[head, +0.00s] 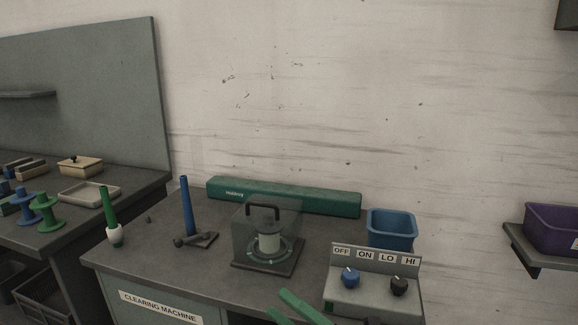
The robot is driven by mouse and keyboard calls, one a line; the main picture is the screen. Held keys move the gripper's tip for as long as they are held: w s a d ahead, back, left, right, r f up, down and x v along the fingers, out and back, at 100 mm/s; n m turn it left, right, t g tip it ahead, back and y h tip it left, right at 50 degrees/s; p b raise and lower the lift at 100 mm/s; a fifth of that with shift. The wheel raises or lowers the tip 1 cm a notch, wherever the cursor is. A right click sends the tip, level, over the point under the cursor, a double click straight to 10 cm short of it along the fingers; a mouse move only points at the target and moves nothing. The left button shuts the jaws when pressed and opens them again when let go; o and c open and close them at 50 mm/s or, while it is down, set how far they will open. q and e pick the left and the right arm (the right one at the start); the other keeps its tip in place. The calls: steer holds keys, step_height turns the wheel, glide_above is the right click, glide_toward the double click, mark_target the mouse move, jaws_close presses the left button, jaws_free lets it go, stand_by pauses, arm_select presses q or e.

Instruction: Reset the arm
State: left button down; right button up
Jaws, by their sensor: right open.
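My right gripper (276,302) shows at the bottom edge, right of centre, as two green fingers spread apart with nothing between them. It is in front of the clearing machine bench (215,284), left of the grey control box (372,297), and the rest of that arm is out of frame. My left gripper is not in view.
On the bench are a clear cover with a black handle (266,232) over a white spool, a long green box (285,197), a blue bin (391,229), a blue post (187,206) and a green-and-white cone (112,222). A purple bin (552,229) sits on a right shelf.

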steer(key=s+d+f+m+t+h, duration=0.2)
steer(key=d+f+m+h, duration=0.3)
steer(key=f+m, duration=0.4)
steer(key=s+d+f+m+t+h, duration=0.15)
steer(key=d+f+m+h, duration=0.25)
steer(key=f+m+h, duration=0.55)
steer(key=s+d+f+m+g+h, duration=0.2)
steer(key=s+d+f+m+g, duration=0.25)
steer(key=s+f+m, duration=0.65)
arm_select(q)
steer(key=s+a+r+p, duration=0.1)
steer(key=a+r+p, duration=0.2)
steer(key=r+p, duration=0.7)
steer(key=p, duration=0.3)
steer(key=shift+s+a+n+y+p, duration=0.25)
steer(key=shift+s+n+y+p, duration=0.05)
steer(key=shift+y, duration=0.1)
arm_select(e)
steer(key=s+d+r+g, duration=0.1)
steer(key=s+d+r, duration=0.2)
steer(key=r, duration=0.6)
steer(key=shift+s+d+r+h, duration=0.25)
steer(key=shift+s+h, duration=0.2)
steer(key=shift+s, duration=0.55)
steer(key=shift+f, duration=0.1)
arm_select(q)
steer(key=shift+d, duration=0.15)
